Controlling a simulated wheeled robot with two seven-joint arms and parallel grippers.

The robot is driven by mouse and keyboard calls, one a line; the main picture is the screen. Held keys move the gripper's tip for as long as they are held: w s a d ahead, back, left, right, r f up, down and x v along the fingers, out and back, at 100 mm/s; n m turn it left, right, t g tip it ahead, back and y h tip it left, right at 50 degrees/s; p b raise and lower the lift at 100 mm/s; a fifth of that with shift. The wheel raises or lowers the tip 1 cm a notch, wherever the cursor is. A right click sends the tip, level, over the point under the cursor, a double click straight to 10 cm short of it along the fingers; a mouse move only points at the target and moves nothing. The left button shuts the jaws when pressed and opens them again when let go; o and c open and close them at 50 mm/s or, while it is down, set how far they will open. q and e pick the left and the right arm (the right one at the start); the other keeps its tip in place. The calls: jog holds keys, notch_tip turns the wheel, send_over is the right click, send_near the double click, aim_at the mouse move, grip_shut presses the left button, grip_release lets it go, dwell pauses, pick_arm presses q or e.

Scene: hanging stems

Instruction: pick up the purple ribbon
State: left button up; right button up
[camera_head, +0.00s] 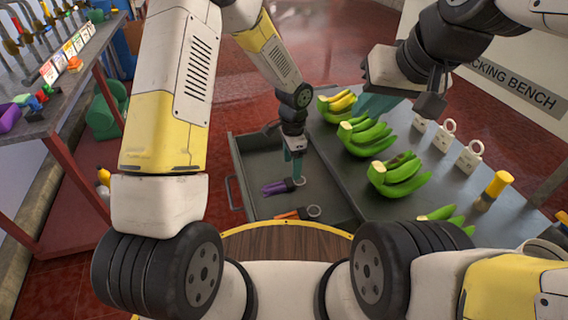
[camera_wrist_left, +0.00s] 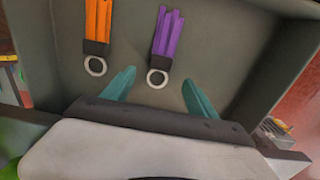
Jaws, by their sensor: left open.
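The purple ribbon (camera_head: 273,188) lies in the open drawer, with a grey ring at its right end. It also shows in the left wrist view (camera_wrist_left: 168,35), ring toward my fingers. My left gripper (camera_head: 293,168) points down over the drawer, close to the ring end. In the wrist view its two teal fingers (camera_wrist_left: 158,78) are apart, with the ring in the picture between their tips. Nothing is held between them. My right gripper (camera_head: 378,104) is over the bench by the bananas; its jaw gap is hidden.
An orange ribbon (camera_head: 288,214) with a ring lies in the same drawer (camera_head: 245,160), also in the wrist view (camera_wrist_left: 98,22). Drawer walls surround both. Several banana bunches (camera_head: 365,137) and white ringed holders (camera_head: 442,137) stand on the bench to the right. A tool shelf (camera_head: 75,85) is at left.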

aim_at(291, 181)
pick_arm(q)
notch_tip(291, 181, down, 7)
jog(key=shift+a, duration=0.15)
jog(key=c, duration=1.4)
notch_tip(291, 181, up, 10)
jog(key=shift+r, duration=0.1)
